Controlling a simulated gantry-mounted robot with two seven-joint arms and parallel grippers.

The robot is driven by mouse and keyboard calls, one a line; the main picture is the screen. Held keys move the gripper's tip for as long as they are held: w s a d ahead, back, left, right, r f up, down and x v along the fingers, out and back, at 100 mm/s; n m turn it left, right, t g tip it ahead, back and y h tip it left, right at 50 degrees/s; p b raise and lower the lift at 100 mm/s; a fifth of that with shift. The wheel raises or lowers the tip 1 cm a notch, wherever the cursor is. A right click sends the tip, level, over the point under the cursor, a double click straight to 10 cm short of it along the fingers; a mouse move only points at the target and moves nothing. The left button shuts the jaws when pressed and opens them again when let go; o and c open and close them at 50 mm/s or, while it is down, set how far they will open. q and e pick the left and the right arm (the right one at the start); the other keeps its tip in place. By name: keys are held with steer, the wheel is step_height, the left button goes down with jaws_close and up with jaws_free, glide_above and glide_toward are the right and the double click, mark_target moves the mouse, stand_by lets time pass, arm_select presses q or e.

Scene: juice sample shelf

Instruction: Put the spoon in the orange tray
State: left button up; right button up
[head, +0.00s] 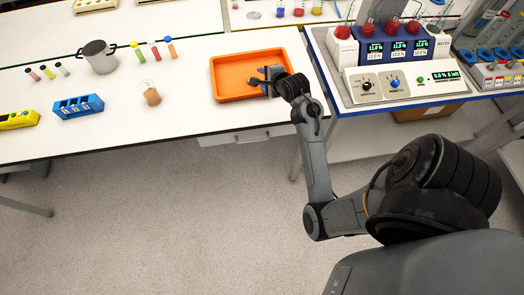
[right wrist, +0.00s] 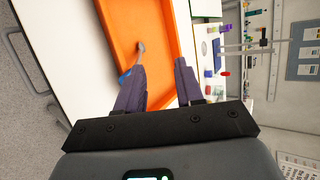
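The orange tray (head: 228,66) lies on the white table and also shows in the right wrist view (right wrist: 120,15). My right gripper (head: 264,81) is over the tray's right part. In the right wrist view its two fingers (right wrist: 159,66) stand apart, with nothing seen held between them. A small spoon-like thing with a grey end (right wrist: 140,48) and a blue part (right wrist: 125,76) shows over the tray, beside the left finger's tip. That finger partly hides it, and I cannot tell whether they touch. My left gripper is not in view.
A blue-edged bench with a juice device (head: 385,52) stands right of the tray. Left are a grey pot (head: 99,57), a blue rack (head: 77,107), a yellow block (head: 18,120), a brown-topped jar (head: 151,97) and several small tubes. The table's front is mostly clear.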

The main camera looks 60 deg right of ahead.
steer(key=s+a+f+n+g+y, duration=0.2)
steer(key=s+a+f+n, duration=0.1)
steer(key=a+n, duration=0.65)
steer(key=s+a+f+n+g+y, duration=0.15)
steer(key=s+a+n, duration=0.25)
steer(key=a+n, duration=0.5)
steer(key=s+a+f+n+g+y, duration=0.2)
steer(key=s+a+n, duration=0.8)
steer(key=a, duration=0.5)
steer(key=shift+s+a+f+g, duration=0.15)
steer(key=shift+s+f+g, duration=0.4)
steer(key=shift+s+f, duration=0.45)
step_height(320, 180, up, 18)
steer(key=p, duration=1.7)
steer(key=shift+f, duration=0.25)
